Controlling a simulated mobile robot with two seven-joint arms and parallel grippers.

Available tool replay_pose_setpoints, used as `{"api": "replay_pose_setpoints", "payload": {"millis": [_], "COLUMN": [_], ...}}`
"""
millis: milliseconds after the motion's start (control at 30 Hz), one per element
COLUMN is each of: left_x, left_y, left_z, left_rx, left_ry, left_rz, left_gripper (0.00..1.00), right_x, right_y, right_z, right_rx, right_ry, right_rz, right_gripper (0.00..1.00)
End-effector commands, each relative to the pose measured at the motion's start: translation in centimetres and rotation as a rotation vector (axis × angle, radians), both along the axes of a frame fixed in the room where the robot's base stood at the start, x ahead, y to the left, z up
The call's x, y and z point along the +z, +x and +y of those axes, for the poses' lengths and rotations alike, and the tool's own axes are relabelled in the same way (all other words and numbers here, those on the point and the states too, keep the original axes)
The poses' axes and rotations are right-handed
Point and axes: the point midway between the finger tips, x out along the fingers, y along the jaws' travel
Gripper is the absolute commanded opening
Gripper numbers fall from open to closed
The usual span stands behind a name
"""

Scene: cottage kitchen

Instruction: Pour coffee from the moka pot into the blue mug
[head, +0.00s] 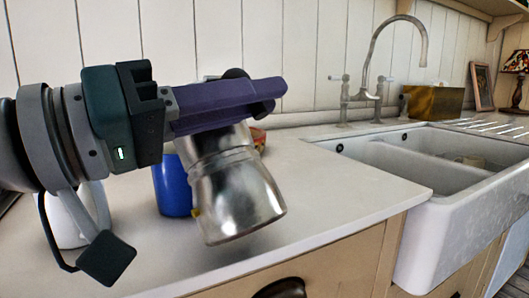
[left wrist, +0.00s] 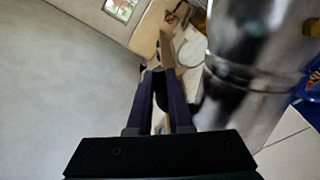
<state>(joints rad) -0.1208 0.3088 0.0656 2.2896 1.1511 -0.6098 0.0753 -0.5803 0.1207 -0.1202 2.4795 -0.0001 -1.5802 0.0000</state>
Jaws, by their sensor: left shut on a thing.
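The silver moka pot (head: 238,195) hangs tilted above the counter, its wide base toward the lower right and its upper part toward the upper left. My left gripper (head: 274,97), with purple fingers, is shut on its dark handle; the fingers hide the pot's top and spout. In the left wrist view the fingers (left wrist: 160,82) close around the handle beside the shiny pot body (left wrist: 248,65). The blue mug (head: 172,188) stands upright on the counter, left of the pot and partly hidden by the pot and gripper. Its opening is hidden. No coffee stream shows. My right gripper is out of view.
A white rounded vessel (head: 68,222) stands at the left, partly behind my arm. A white double sink (head: 430,205) with a tall faucet (head: 378,62) is at the right. The counter (head: 350,190) between pot and sink is clear. A reddish item (head: 258,138) sits behind the pot.

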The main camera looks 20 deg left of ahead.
Motion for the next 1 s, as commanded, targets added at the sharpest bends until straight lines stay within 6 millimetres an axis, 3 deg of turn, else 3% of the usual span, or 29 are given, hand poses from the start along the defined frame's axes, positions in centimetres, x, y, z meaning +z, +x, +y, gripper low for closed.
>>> {"api": "replay_pose_setpoints", "payload": {"millis": [167,500,700,1000], "left_x": [-0.5,-3.4,-4.8,-5.1], "left_y": [-0.9,-2.5,-2.8,-3.0], "left_z": [-1.7,-5.0,-5.8,-6.1], "left_rx": [-0.003,-0.005,-0.004,-0.003], "left_ry": [0.112,0.415,0.525,0.563], "left_rz": [-0.056,-0.205,-0.259,-0.280], "left_gripper": [0.00,0.00,0.00,0.00], "right_x": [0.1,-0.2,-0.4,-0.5], "right_y": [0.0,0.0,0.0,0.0], "right_z": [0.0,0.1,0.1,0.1], "right_rx": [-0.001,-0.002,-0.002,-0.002], "right_ry": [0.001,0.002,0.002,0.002], "right_rz": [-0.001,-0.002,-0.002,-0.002], "right_gripper": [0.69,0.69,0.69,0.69]}}
